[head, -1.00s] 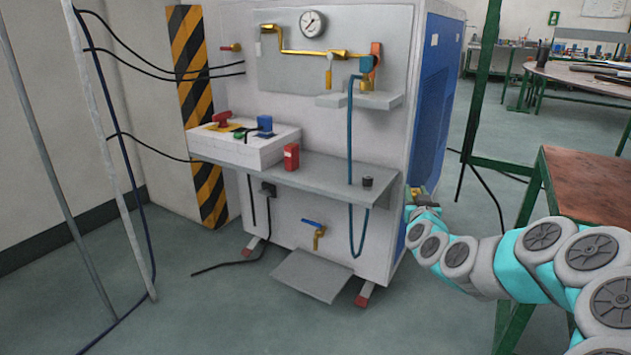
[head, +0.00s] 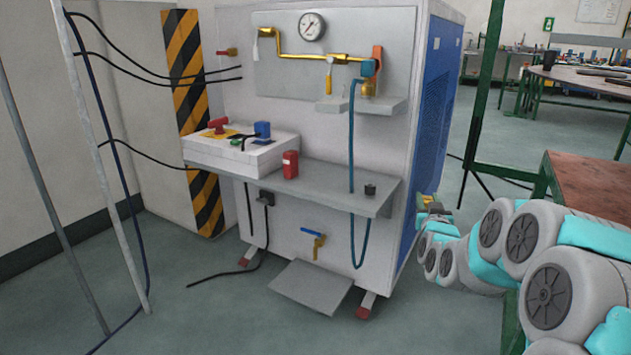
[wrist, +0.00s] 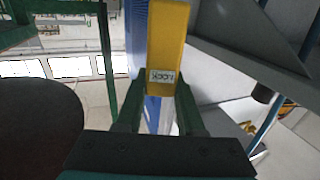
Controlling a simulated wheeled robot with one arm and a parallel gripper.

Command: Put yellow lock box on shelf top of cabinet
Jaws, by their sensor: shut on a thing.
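The yellow lock box (wrist: 168,45) is between the fingers of my gripper (wrist: 160,110) in the wrist view, with a small white label facing the camera. My gripper is shut on it. In the head view my gripper (head: 430,208) is at the right front edge of the cabinet (head: 325,245), and only a bit of the yellow box (head: 424,200) shows. The cabinet's grey shelf top (head: 335,185) is left of my gripper. The box is apart from the shelf in the head view.
On the shelf stand a red lock box (head: 290,164), a small black knob (head: 370,189) and a white control box (head: 240,150). A teal hose (head: 351,140) hangs across the shelf. A smaller upper shelf (head: 360,104) is above. A brown table (head: 595,180) stands at the right.

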